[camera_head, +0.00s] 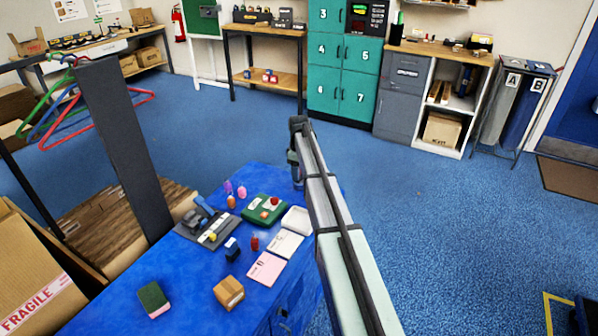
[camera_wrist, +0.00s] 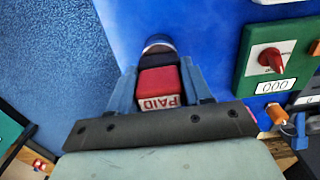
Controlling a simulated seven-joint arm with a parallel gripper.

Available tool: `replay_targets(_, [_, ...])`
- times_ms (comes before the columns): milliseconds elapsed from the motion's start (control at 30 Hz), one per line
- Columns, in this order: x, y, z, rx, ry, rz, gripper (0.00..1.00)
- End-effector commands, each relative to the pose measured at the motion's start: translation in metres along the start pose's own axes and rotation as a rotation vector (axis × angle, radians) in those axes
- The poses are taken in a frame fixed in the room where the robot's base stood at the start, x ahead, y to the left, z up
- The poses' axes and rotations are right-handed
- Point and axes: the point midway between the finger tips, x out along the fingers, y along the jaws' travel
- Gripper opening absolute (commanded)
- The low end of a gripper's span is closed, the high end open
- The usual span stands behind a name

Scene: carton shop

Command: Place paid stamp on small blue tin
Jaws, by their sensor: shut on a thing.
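My gripper (camera_wrist: 160,72) is shut on the paid stamp (camera_wrist: 162,88), a red block with a white PAID label, in the wrist view. Just past the stamp is a small round dark-blue thing with a silvery rim (camera_wrist: 158,44), which looks like the small blue tin. The stamp partly covers it, and I cannot tell whether the two touch. In the head view my gripper (camera_head: 296,172) is at the far right corner of the blue table (camera_head: 185,285). The stamp and tin are not clear there.
A green device with a red knob (camera_head: 265,208) stands left of my gripper. A white tray (camera_head: 296,219), a pink card (camera_head: 266,268), a cardboard box (camera_head: 229,291) and a green-and-pink sponge (camera_head: 154,299) are nearer. The table's front left is mostly clear.

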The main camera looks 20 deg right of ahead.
Motion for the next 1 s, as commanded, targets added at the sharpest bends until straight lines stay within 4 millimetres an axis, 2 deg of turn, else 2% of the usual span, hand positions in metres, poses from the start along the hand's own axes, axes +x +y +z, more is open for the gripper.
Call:
replay_targets(67, [0.002, 0.000, 0.000, 0.000, 0.000, 0.000, 0.18])
replay_targets(100, [0.002, 0.000, 0.000, 0.000, 0.000, 0.000, 0.52])
replay_targets(333, [0.002, 0.000, 0.000, 0.000, 0.000, 0.000, 0.74])
replay_targets(667, [-0.002, 0.000, 0.000, 0.000, 0.000, 0.000, 0.74])
replay_targets(767, [-0.011, 0.000, 0.000, 0.000, 0.001, 0.001, 0.74])
replay_targets(1000, [-0.053, 0.001, 0.000, 0.000, 0.002, 0.002, 0.74])
